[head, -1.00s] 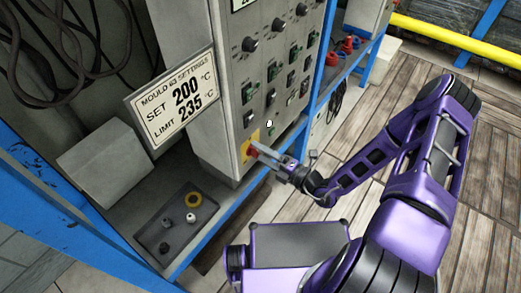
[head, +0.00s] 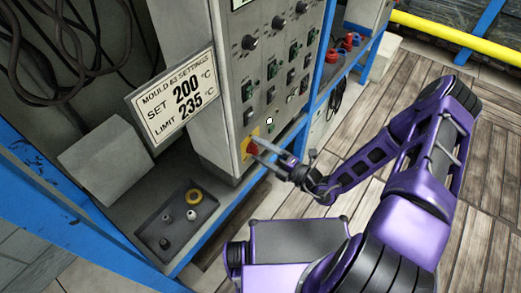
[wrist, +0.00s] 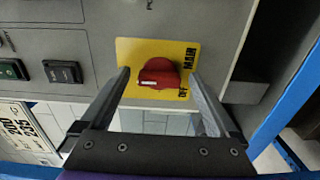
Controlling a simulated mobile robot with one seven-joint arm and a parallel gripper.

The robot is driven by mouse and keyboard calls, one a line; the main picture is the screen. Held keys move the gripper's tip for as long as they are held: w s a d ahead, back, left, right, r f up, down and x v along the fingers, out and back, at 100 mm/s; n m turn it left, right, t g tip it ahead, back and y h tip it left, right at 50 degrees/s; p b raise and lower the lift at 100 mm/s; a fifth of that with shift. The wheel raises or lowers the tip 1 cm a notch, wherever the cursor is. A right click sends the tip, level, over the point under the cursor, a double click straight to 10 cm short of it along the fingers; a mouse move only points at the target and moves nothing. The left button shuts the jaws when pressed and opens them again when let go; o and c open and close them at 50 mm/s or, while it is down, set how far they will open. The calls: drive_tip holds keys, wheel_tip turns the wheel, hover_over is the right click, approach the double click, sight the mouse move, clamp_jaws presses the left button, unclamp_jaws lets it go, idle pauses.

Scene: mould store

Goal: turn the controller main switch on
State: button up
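The main switch is a red rotary knob (wrist: 158,74) on a yellow plate (wrist: 127,50) marked MAIN and OFF. It sits low on the grey controller panel (head: 232,100), and the knob also shows in the head view (head: 252,148). My gripper (head: 264,147) is at the switch. In the wrist view its two fingers are spread, one on each side of the knob. A gap shows on both sides of the knob, so the fingers are not closed on it. The OFF lettering is beside the right finger.
Several black knobs and green and black rocker switches sit above the main switch. A settings sign (head: 177,102) reads SET 200 °C, LIMIT 235 °C. A dark tray (head: 155,227) with small parts lies below left. Blue frame rails (head: 225,222) run along the front.

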drive_tip(key=shift+d, duration=0.1)
idle(0.3)
drive_tip(key=v, duration=1.7)
drive_tip(key=shift+b, duration=0.3)
drive_tip(key=shift+s+d+f, duration=0.1)
drive_tip(key=shift+s, duration=0.05)
